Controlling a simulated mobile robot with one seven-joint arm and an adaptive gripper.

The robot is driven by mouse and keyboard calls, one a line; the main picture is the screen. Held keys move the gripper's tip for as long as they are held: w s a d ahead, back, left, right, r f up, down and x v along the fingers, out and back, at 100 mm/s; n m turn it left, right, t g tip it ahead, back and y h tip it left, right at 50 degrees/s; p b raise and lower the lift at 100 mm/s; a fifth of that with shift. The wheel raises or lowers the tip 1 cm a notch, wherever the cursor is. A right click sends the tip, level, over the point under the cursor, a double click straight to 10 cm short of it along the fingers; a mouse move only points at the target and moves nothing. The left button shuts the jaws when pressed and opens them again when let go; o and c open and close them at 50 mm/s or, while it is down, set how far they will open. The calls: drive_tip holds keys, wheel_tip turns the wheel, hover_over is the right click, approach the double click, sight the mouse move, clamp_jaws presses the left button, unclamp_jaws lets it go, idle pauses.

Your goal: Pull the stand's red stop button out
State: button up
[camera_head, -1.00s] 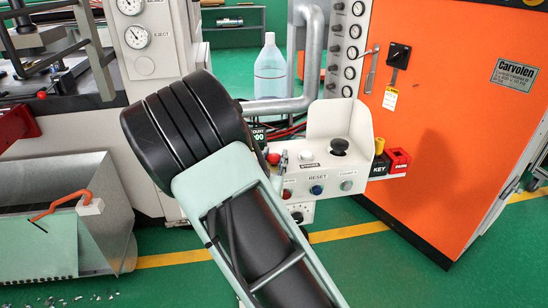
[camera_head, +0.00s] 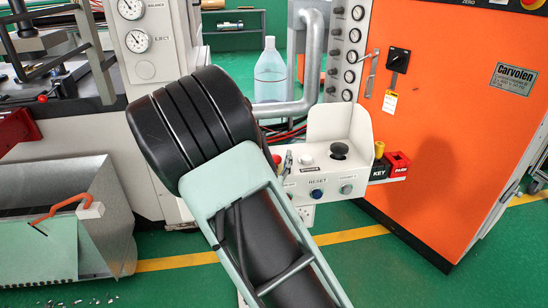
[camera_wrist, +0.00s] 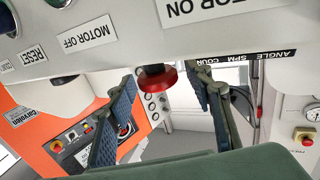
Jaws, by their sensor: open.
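In the wrist view the red stop button (camera_wrist: 157,80) is a round mushroom head on a dark stem, sticking out from the pale stand panel (camera_wrist: 150,45). My gripper (camera_wrist: 165,82) is open, with one blue-padded finger on each side of the button. Gaps show between the button and both fingers, so it is not gripped. The stand's blue RESET button (camera_head: 316,193) shows right of my arm.
An orange cabinet (camera_head: 455,130) stands right of the stand, with a KEY and red holder (camera_head: 397,163) between. A grey pipe (camera_head: 290,108) and a clear bottle (camera_head: 270,72) are behind. Another red button (camera_wrist: 304,139) on yellow is at the right of the wrist view.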

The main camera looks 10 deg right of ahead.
drive_tip(key=v, duration=1.2)
